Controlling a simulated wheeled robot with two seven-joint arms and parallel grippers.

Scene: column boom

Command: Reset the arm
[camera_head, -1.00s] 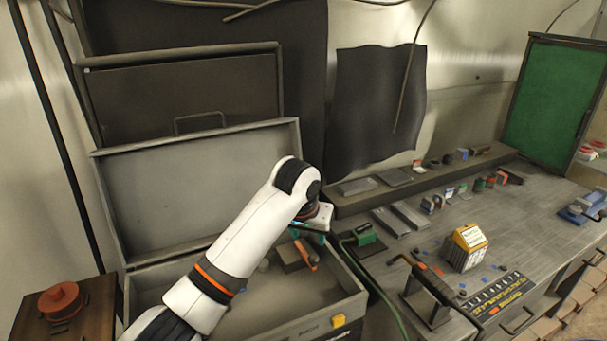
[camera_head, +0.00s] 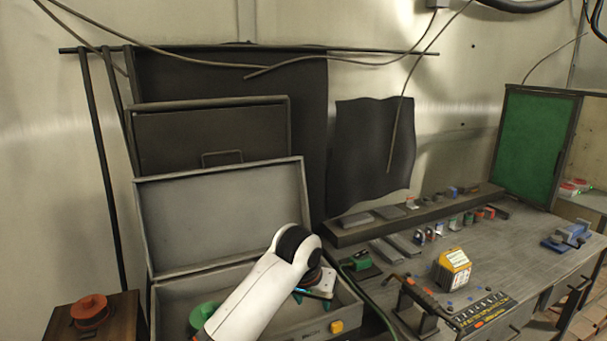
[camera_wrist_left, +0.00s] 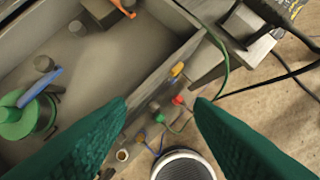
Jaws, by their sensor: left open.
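My left arm (camera_head: 262,298) comes in from the bottom left in the head view, over the open grey toolbox (camera_head: 345,300). My left gripper (camera_wrist_left: 160,102) shows in the wrist view as two green fingers spread wide apart, with nothing between them. In the wrist view the fingers are above the toolbox's front wall and the floor beyond it. In the head view the gripper itself is mostly hidden behind the arm's white end. My right gripper does not show.
A green round object (camera_head: 203,316) lies in the toolbox. The workbench (camera_head: 510,255) on the right carries a yellow box (camera_head: 452,268), a blue vise (camera_head: 568,237) and small tools. An orange-topped object (camera_head: 90,309) stands on a brown box at left. Cables hang above.

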